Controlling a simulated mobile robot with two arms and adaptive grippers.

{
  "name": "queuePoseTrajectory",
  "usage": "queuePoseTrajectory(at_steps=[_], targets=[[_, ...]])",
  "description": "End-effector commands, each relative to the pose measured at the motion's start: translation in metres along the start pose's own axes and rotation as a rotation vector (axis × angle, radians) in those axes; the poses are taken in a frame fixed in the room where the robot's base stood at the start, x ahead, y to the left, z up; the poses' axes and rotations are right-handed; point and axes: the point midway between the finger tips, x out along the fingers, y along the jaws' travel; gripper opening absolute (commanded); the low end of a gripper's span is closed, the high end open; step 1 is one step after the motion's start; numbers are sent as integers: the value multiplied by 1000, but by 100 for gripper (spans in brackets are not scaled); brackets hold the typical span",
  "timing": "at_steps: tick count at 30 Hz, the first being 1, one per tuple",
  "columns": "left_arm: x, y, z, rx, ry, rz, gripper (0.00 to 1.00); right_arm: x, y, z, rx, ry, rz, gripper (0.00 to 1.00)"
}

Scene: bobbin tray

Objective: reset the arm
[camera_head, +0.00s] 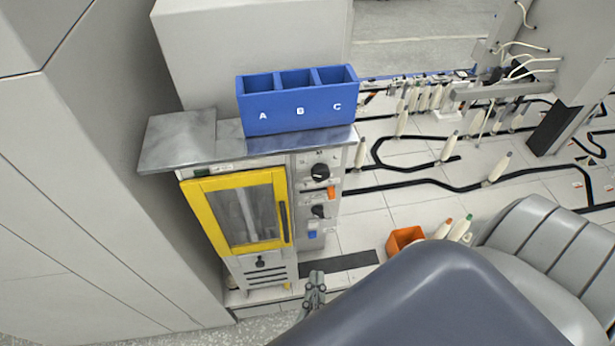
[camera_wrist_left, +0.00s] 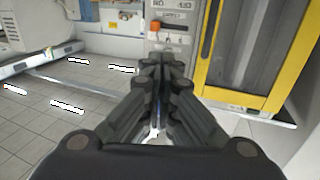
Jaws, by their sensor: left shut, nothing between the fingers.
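My left gripper (camera_head: 314,290) shows low in the head view, in front of the cabinet and below its yellow-framed door. In the left wrist view my left gripper (camera_wrist_left: 160,62) is shut, its dark fingers together with nothing between them. It points toward the cabinet and appears apart from it. Most of the left arm is hidden in the head view behind a large dark grey part of my own body. My right gripper is not in view.
A cabinet with a yellow-framed door (camera_head: 238,212) carries a blue tray (camera_head: 300,120) marked A, B, C. Its control panel (camera_wrist_left: 168,22) has knobs. An orange bin (camera_head: 402,240) stands on the floor to the right. Bobbins and black tracks lie beyond.

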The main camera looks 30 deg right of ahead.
Motion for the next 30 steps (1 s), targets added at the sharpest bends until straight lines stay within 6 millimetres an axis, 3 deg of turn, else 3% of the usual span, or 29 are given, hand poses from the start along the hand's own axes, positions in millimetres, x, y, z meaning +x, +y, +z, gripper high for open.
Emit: queuePoseTrajectory(at_steps=[10,14,17,19,23,30], targets=[[-8,4,2,2,-3,0,0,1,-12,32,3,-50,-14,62],[-11,0,37,3,-69,8,0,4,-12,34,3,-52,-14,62],[-20,-9,95,5,-181,13,0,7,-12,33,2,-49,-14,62],[-31,-20,145,2,-283,10,0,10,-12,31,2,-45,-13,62],[-63,-48,237,-15,-482,-12,0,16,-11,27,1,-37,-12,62],[-156,-112,383,-81,-851,-108,0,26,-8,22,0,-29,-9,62]])
